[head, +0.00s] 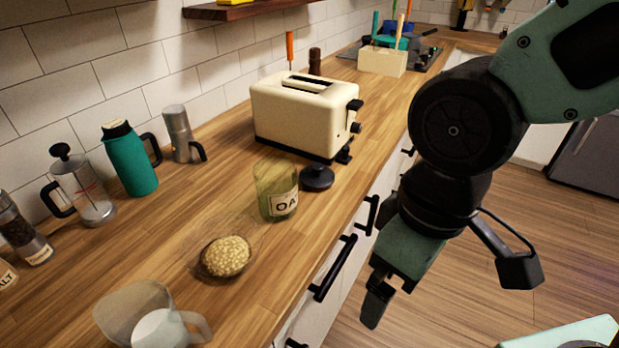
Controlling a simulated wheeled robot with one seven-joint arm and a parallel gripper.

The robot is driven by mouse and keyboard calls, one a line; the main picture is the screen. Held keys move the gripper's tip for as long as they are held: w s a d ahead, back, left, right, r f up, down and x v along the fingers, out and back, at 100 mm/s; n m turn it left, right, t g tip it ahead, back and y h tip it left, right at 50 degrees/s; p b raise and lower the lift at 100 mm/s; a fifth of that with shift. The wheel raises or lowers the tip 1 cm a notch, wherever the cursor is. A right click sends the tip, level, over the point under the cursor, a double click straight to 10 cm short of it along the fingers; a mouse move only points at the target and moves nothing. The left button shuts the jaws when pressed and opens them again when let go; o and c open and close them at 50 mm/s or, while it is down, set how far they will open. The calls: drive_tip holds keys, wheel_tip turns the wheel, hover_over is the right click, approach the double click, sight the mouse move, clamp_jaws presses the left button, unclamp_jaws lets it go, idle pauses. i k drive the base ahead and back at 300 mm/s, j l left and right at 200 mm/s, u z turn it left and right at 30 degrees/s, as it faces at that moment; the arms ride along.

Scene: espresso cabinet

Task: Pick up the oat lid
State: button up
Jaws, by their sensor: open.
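The oat lid (317,179) looks like a dark round piece lying on the wooden counter, just right of the oat jar and in front of the toaster. The oat jar (277,190) is greenish glass with a partly visible "OA" label; it stands upright with no lid on it. My gripper (378,297) points down in front of the counter's edge, over the drawers in the picture, to the right of and lower than the lid. It is open and empty, apart from the lid. One finger shows clearly; the other is largely hidden.
A cream toaster (305,112) stands right behind the lid. A glass bowl of oats (226,257) and a clear jug (150,315) stand nearer. Drawer handles (334,268) stick out below the counter.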

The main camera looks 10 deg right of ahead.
sight(316, 177)
drive_tip(key=l+u, duration=0.1)
drive_tip(key=u, duration=0.3)
drive_tip(key=l+u, duration=0.15)
drive_tip(key=u, duration=0.25)
drive_tip(key=i+l+u, duration=0.1)
drive_tip(key=u, duration=0.3)
drive_tip(key=l+u, duration=0.15)
drive_tip(key=u, duration=0.3)
drive_tip(key=l+u, duration=0.1)
drive_tip(key=u, duration=0.3)
drive_tip(key=k+l+u, duration=0.25)
drive_tip(key=l, duration=0.25)
drive_tip(key=k+l+u, duration=0.25)
drive_tip(key=l, duration=0.2)
drive_tip(key=k+l+u, duration=0.25)
drive_tip(key=l, duration=0.2)
drive_tip(key=k+l, duration=0.3)
